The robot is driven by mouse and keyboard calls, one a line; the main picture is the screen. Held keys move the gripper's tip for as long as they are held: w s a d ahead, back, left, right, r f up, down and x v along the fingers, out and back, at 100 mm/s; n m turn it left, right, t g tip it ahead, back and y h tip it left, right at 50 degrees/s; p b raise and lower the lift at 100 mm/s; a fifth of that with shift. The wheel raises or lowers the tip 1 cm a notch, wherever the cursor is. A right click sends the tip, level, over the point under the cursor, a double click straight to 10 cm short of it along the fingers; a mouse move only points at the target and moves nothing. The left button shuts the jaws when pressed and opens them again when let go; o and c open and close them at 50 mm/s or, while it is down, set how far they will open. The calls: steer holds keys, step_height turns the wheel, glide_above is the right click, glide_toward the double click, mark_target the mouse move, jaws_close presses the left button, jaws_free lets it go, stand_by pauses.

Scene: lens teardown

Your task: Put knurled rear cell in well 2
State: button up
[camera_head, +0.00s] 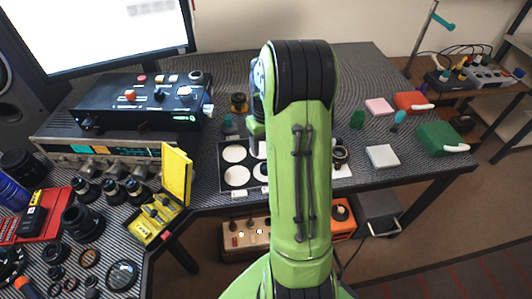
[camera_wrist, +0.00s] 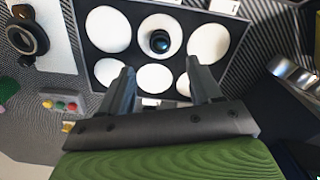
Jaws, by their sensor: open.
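The black tray (camera_wrist: 131,56) has several white round wells; it shows left of my arm in the head view (camera_head: 221,170). A small dark round part (camera_wrist: 160,41) with a glassy centre sits in the top middle well in the wrist view. I cannot tell whether it is the knurled rear cell, and the well numbers are not readable. My gripper (camera_wrist: 158,88) is open, with its fingers apart and no part seen between them. The fingertips are over or near the tray's lower wells in the wrist view. My arm hides the gripper in the head view.
A black ring-shaped part (camera_wrist: 24,39) lies on a white sheet beside the tray. A yellow open box (camera_head: 176,176), a control unit (camera_head: 140,105) and several lens parts crowd the left. Coloured blocks lie right.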

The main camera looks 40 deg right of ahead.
steer(key=s+a+r+n+t+h, duration=0.1)
steer(key=s+a+r+n+t, duration=0.3)
steer(key=a+r, duration=1.1)
steer(key=s+a+r+t+y, duration=0.1)
steer(key=s+a, duration=0.7)
steer(key=s, duration=0.3)
steer(key=shift+s+r+m+t, duration=0.2)
steer(key=shift+s+m+t, duration=0.1)
steer(key=shift+m, duration=0.1)
steer(key=shift+r+p, duration=0.1)
steer(key=shift+p, duration=0.2)
step_height(320, 180, up, 8)
steer(key=p, duration=0.7)
steer(key=shift+p, duration=0.35)
